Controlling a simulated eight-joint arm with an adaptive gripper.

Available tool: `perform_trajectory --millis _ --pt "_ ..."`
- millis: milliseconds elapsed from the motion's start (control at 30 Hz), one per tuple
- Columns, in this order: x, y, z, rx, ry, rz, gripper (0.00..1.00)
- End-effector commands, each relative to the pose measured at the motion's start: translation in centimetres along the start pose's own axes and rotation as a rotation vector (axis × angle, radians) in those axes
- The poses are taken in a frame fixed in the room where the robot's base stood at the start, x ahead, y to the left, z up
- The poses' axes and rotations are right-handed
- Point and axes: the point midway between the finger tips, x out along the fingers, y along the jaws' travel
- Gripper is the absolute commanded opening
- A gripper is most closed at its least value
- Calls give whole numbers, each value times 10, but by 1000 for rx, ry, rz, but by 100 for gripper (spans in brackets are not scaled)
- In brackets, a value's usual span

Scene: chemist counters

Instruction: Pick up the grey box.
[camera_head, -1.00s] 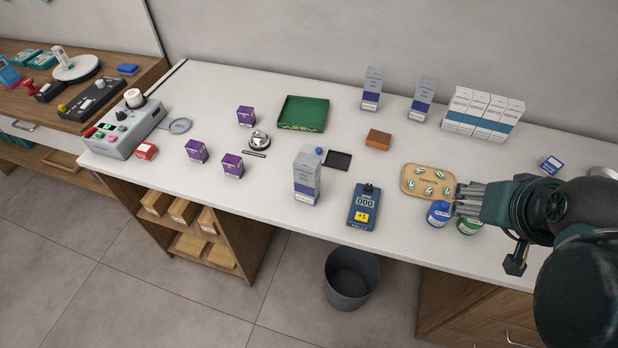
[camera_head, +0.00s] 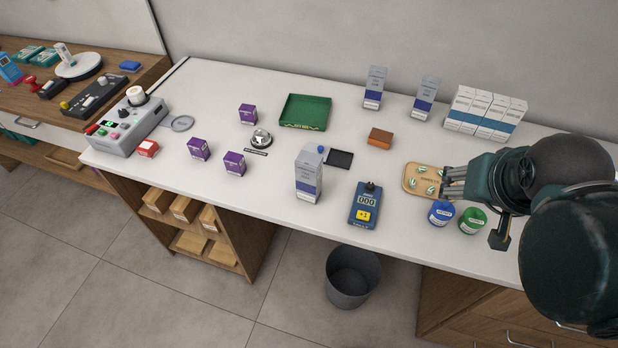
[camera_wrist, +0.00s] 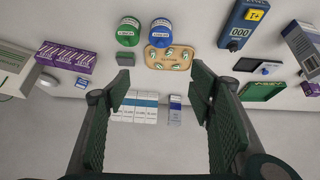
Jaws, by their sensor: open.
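Three tall grey boxes with a blue band stand upright on the white counter. The nearest grey box (camera_head: 309,174) is at the front middle; a second (camera_head: 375,88) and a third (camera_head: 424,99) stand at the back. My gripper (camera_head: 453,183) is at the right, over the counter by the snack tray, well right of the front grey box and nearer than the back two. In the wrist view my gripper (camera_wrist: 160,82) is open and empty. A grey box (camera_wrist: 175,110) shows beyond the jaws there, and another (camera_wrist: 304,48) is at the right edge.
A wooden tray (camera_head: 409,187) of wrapped sweets, a blue tub (camera_head: 441,214) and a green tub (camera_head: 472,221) lie near my gripper. A blue counter device (camera_head: 365,205) stands right of the front grey box. White boxes (camera_head: 485,111) stand in a row at the back right.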

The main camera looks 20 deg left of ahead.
Motion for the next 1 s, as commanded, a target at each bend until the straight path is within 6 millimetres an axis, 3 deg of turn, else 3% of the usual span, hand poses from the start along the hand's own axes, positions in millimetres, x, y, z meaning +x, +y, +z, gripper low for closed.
perform_trajectory --millis 1000 --pt "30 -118 -24 -46 75 132 54"
